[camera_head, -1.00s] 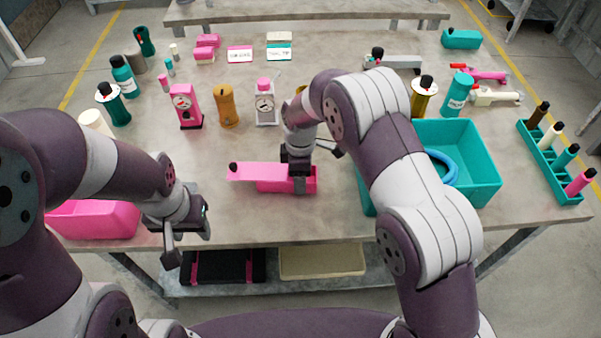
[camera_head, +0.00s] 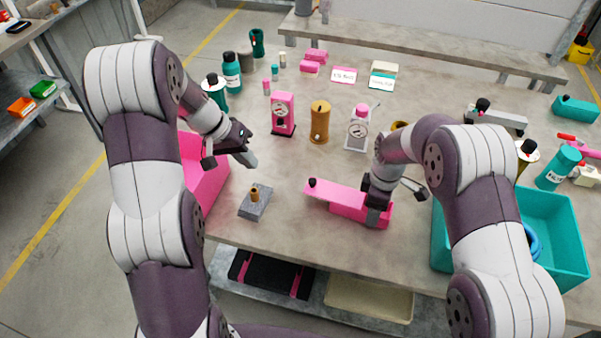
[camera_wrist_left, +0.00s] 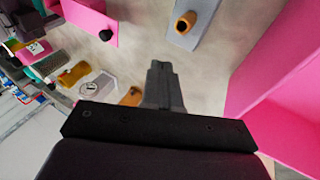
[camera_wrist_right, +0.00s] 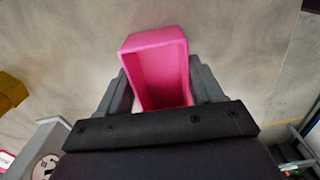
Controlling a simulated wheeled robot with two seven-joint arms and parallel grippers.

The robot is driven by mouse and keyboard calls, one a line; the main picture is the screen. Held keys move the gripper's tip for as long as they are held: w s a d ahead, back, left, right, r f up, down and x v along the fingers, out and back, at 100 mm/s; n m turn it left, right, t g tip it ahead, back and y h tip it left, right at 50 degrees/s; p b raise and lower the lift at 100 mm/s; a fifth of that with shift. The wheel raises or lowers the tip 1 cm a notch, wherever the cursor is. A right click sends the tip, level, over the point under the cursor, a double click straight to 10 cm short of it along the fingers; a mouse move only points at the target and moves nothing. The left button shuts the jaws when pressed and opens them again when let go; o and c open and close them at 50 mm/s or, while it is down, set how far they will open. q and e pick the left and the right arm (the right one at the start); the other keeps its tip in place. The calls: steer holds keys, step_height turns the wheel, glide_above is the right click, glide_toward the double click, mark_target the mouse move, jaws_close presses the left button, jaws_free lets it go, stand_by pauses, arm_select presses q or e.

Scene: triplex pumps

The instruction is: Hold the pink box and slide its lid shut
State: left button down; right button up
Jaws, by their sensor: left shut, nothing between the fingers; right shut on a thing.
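The pink box (camera_head: 346,211) sits on the table in front of my right arm. Its flat pink lid (camera_head: 335,192) sticks out past the box's left end, with a black knob (camera_head: 312,182) at the lid's free end. My right gripper (camera_head: 378,212) is shut on the box near its right end. In the right wrist view the box's open end (camera_wrist_right: 158,75) shows between the fingers, hollow inside. My left gripper (camera_head: 251,161) is shut and empty, above the table to the left of the knob. In the left wrist view the lid (camera_wrist_left: 88,20) and knob (camera_wrist_left: 105,35) lie ahead of its fingertips (camera_wrist_left: 160,68).
A grey block with a brown peg (camera_head: 255,209) stands left of the lid. A large pink bin (camera_head: 205,172) is beyond it at the left. A teal crate (camera_head: 560,240) stands right of the box. Pink, orange and white dispensers (camera_head: 320,122) stand behind.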

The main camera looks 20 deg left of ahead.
steer(key=shift+s+d, duration=0.1)
steer(key=shift+s, duration=0.15)
arm_select(q)
step_height(320, 180, up, 3)
steer(key=w+d+m+h, duration=0.2)
steer(key=d+m, duration=0.1)
steer(key=m, duration=0.1)
arm_select(e)
steer(key=shift+d, duration=0.1)
arm_select(q)
steer(key=shift+t, duration=0.3)
steer(key=x, duration=0.9)
steer(key=shift+a+f, duration=0.25)
steer(key=shift+f, duration=0.1)
steer(key=d, duration=0.3)
steer(key=shift+s+d+f, duration=0.1)
steer(key=shift+s+f, duration=0.1)
steer(key=shift+s, duration=0.2)
steer(key=shift+d, duration=0.35)
glide_toward(341, 192)
steer(key=x, duration=0.5)
steer(key=shift+s+d, duration=0.1)
arm_select(e)
steer(key=shift+a, duration=0.2)
